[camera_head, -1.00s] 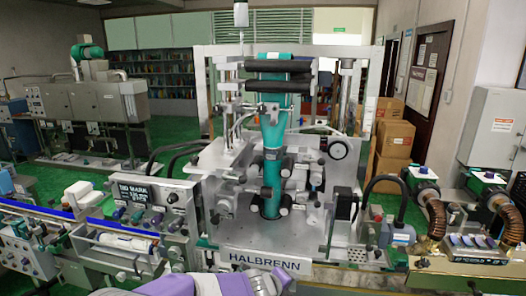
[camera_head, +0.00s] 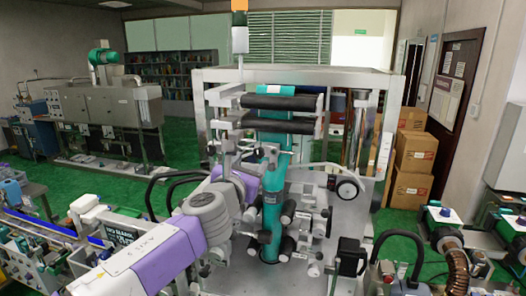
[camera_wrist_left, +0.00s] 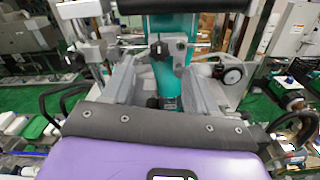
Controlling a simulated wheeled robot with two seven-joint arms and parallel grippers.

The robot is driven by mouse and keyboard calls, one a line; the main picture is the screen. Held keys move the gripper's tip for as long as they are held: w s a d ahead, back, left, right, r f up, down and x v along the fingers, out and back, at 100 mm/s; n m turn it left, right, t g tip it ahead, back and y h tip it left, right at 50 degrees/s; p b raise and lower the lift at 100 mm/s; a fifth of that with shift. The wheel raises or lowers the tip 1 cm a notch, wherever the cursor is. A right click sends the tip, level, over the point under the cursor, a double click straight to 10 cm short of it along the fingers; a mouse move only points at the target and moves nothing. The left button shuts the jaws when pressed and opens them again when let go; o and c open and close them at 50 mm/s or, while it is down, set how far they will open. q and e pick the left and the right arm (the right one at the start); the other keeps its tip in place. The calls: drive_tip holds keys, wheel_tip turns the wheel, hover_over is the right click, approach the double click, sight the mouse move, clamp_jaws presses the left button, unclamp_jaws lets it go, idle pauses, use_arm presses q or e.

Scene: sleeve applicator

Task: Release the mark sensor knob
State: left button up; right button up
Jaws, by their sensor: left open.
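My left gripper (camera_head: 254,168) is at the front of the machine, beside the teal vertical tube (camera_head: 271,205). In the left wrist view the gripper (camera_wrist_left: 158,75) has its two grey fingers spread apart, with nothing held between them. A small black knob (camera_wrist_left: 159,48) on a metal bracket with a cross rod shows just beyond the fingertips, in front of the tube; it looks like the mark sensor knob. A gap seems to remain between the fingers and this knob. In the head view my wrist hides much of the bracket. My right gripper is not in view.
Black rollers (camera_head: 281,102) cross above the tube, inside a metal frame (camera_head: 391,110). A round black-rimmed wheel (camera_head: 347,189) and several small rollers sit right of the tube. A conveyor line (camera_head: 48,228) runs at the left. Cardboard boxes (camera_head: 413,152) stand behind.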

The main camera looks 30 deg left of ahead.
sight(258, 154)
use_arm(q)
drive_tip(key=x, duration=0.6)
drive_tip(key=shift+f, duration=0.1)
drive_tip(key=c, duration=1.1)
